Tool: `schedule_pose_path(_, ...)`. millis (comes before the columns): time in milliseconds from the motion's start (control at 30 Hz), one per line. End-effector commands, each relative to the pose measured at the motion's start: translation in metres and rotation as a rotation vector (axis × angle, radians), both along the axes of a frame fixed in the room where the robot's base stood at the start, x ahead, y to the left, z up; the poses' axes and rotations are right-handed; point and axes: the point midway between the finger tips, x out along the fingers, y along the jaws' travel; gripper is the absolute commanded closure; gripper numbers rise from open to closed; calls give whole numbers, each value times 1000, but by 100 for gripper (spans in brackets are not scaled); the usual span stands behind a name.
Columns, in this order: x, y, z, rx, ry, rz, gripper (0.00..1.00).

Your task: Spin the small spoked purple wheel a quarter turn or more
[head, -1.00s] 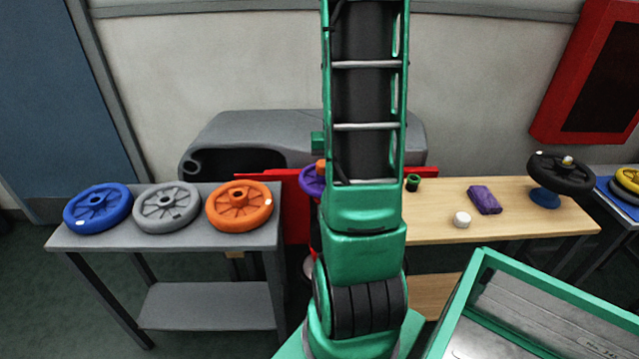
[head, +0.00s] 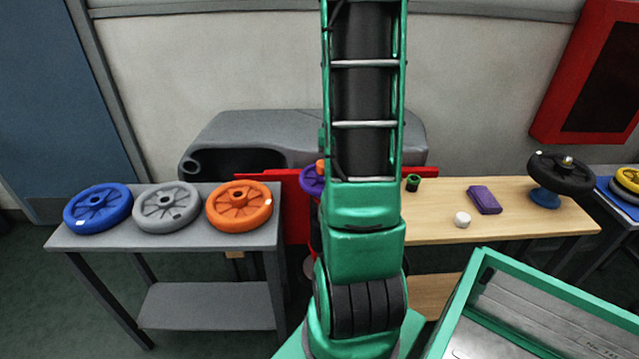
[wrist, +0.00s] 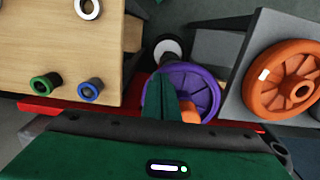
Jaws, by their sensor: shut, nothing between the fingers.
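The spoked purple wheel (wrist: 205,84) is at the middle of the wrist view, with an orange piece (wrist: 190,112) at its near side. In the head view, only the left part of the purple wheel (head: 311,181) shows; my arm hides the rest. My gripper (wrist: 166,80) is shut and empty. Its green fingers overlap the left part of the wheel in the wrist view. I cannot tell whether they touch the wheel or go between its spokes. The gripper is hidden behind my arm in the head view.
Blue (head: 98,208), grey (head: 167,206) and orange (head: 240,206) wheels lie on a grey table at left. A wooden bench (head: 540,221) at right holds a purple block (head: 484,199), a white round piece (head: 462,219) and a black wheel (head: 562,173). A grey machine body (head: 255,130) stands behind.

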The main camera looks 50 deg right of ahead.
Motion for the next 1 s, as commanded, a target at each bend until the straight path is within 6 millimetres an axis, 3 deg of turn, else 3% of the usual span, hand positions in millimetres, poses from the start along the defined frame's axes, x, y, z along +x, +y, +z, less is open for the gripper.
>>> schedule_pose_path(133, 0, -9, -1, -1, 1, -1, 100)
schedule_pose_path(467, 0, -9, 3, -1, -1, 0, 100)
schedule_pose_path(1000, 0, -9, 49, -2, -2, 0, 100)
